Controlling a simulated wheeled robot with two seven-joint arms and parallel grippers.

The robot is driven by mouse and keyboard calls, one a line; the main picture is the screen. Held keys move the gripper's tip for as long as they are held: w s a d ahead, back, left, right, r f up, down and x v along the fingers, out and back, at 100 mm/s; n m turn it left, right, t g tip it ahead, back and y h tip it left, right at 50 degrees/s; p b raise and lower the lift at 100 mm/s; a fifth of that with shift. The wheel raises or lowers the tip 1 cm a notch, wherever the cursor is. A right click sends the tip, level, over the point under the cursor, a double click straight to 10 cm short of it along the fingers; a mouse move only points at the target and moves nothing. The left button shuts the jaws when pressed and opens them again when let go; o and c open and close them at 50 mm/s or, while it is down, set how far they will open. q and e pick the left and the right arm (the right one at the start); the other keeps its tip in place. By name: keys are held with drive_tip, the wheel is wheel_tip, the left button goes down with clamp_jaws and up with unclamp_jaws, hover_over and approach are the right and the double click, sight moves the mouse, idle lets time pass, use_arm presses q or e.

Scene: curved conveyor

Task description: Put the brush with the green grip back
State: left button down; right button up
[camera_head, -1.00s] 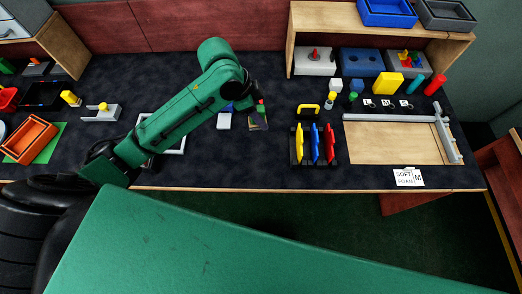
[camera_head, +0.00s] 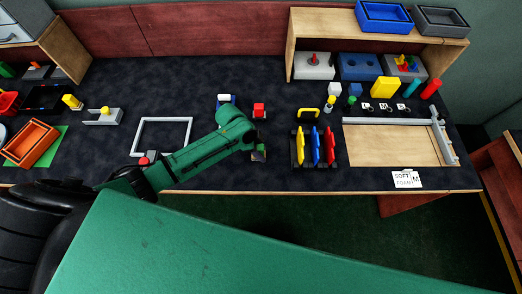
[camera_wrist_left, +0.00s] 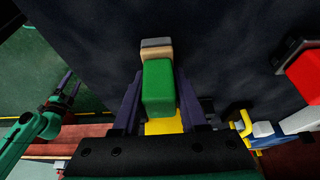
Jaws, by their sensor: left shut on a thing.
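The brush with the green grip is held in my left gripper (camera_head: 259,154), which is shut on it near the front of the dark tabletop. In the left wrist view the green grip (camera_wrist_left: 158,82) stands between the two purple fingers, with a beige and grey end (camera_wrist_left: 156,47) beyond it. In the head view the brush is small and partly hidden by my gripper. I cannot tell whether it touches the table. My right gripper (camera_wrist_left: 68,88) shows small in the left wrist view, fingers apart and empty; it is not in the head view.
A red-topped item (camera_head: 259,111) and a white and blue item (camera_head: 226,100) stand behind my left gripper. A black rack with yellow, blue and red pieces (camera_head: 315,147) is to the right. A grey frame (camera_head: 163,120) lies to the left. Dark table is free between gripper and rack.

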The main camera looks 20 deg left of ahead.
use_arm(q)
drive_tip(key=shift+c, duration=2.2)
unclamp_jaws()
drive_tip(key=shift+r, duration=0.15)
drive_tip(key=v, duration=1.2)
drive_tip(key=shift+s, duration=0.1)
